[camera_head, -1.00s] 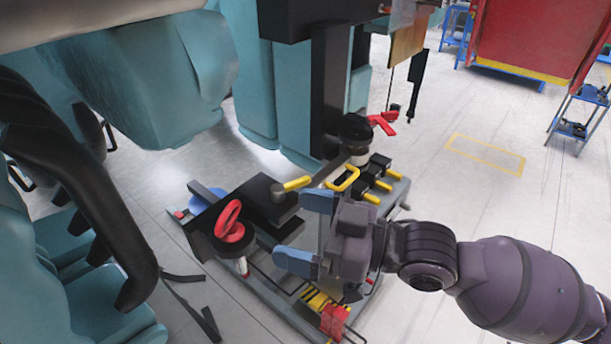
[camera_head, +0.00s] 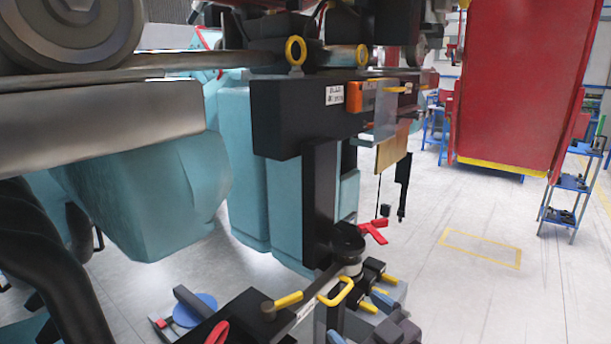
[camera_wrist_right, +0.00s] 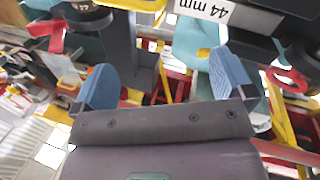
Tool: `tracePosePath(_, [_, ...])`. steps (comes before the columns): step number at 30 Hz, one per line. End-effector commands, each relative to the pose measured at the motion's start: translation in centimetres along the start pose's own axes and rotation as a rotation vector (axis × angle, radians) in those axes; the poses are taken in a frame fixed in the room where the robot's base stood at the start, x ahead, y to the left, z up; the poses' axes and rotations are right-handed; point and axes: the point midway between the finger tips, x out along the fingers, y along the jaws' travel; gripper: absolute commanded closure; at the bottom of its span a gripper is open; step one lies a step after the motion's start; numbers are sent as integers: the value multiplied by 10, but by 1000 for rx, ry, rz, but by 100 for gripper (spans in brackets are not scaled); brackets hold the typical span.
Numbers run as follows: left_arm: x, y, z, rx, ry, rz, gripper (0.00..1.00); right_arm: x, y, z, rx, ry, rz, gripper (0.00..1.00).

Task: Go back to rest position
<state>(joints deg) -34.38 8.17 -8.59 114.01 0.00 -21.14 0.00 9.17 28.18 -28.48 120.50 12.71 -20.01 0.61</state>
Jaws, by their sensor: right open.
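My right gripper (camera_head: 359,319) is at the bottom edge of the head view, its blue fingertips apart with nothing seen between them. It is low beside the black fixture with the yellow handle (camera_head: 336,292). Most of the right arm is out of the head view. My left gripper is in neither view.
A dark column (camera_head: 322,195) rises behind the fixture, with a red lever (camera_head: 374,231) near its base. A red cabinet (camera_head: 520,85) and a blue shelf cart (camera_head: 568,195) stand at right. The floor (camera_head: 480,290) between is clear.

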Motion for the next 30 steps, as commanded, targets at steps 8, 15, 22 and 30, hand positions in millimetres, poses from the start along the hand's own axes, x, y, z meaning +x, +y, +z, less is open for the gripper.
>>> tracePosePath(8, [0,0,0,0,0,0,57,-74,23,118,93,-242,262,0])
tracePosePath(15, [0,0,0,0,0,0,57,-170,9,207,203,-469,432,0])
tracePosePath(22, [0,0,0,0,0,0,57,-250,-28,252,315,-625,520,0])
tracePosePath(30, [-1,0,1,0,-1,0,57,-277,-49,263,348,-681,527,0])
